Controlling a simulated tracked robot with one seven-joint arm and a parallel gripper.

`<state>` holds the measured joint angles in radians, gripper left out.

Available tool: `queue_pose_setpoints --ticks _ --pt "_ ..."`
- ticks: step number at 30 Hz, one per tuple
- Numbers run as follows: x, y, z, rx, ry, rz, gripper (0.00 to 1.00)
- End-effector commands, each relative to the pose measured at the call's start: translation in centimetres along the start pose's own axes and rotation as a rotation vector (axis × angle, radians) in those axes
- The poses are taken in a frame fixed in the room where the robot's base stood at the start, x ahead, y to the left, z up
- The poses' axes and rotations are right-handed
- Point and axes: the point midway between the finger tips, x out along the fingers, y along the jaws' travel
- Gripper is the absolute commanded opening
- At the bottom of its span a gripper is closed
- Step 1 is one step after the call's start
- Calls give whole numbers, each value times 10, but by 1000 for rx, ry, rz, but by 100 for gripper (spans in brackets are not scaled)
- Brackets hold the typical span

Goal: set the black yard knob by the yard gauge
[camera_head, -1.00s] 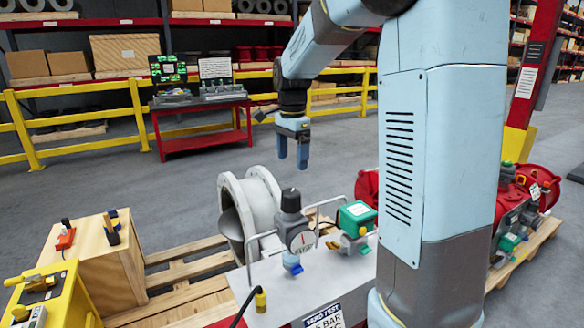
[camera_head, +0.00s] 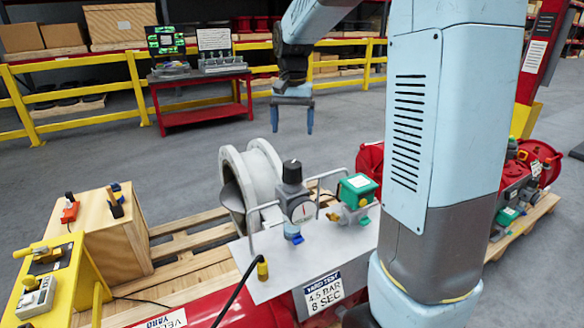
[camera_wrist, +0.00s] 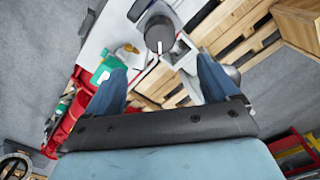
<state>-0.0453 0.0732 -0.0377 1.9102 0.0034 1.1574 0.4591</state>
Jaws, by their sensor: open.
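The black yard knob (camera_head: 292,171) stands upright on top of a grey regulator body in the head view. The round white yard gauge (camera_head: 303,212) faces front just below it. In the wrist view the black knob (camera_wrist: 159,30) shows a white mark on its near side and lies beyond the fingertips, roughly centred between them. My gripper (camera_head: 292,128) is open and empty, fingers pointing down, above the knob and apart from it. Its two blue fingers also show in the wrist view (camera_wrist: 160,65). The gauge's needle is too small to read.
A grey panel (camera_head: 262,280) carries the regulator, wire handles and a green-topped valve (camera_head: 356,190). A sign (camera_head: 324,290) reads "YARD TEST 4.5 BAR 8 SEC". A grey flanged pipe (camera_head: 245,185) stands behind. A yellow box (camera_head: 50,290) and wooden crate (camera_head: 115,235) are at left.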

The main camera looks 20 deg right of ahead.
Motion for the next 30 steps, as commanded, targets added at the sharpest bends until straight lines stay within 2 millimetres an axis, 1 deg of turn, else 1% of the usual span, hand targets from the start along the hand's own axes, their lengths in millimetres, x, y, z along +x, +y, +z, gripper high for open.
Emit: queue_pose_setpoints --ticks 3,6,9,14,17,20,30 --pt "-1 0 1 -191 0 0 87" --pt "-1 0 1 -326 -1 0 87" --pt "-2 -1 2 -422 -1 1 87" --pt "0 -1 2 -488 -1 1 87" --pt "6 -1 2 -493 -2 1 87" --pt "18 -1 3 -492 -4 1 87" --pt "77 -1 3 -490 -5 1 87"
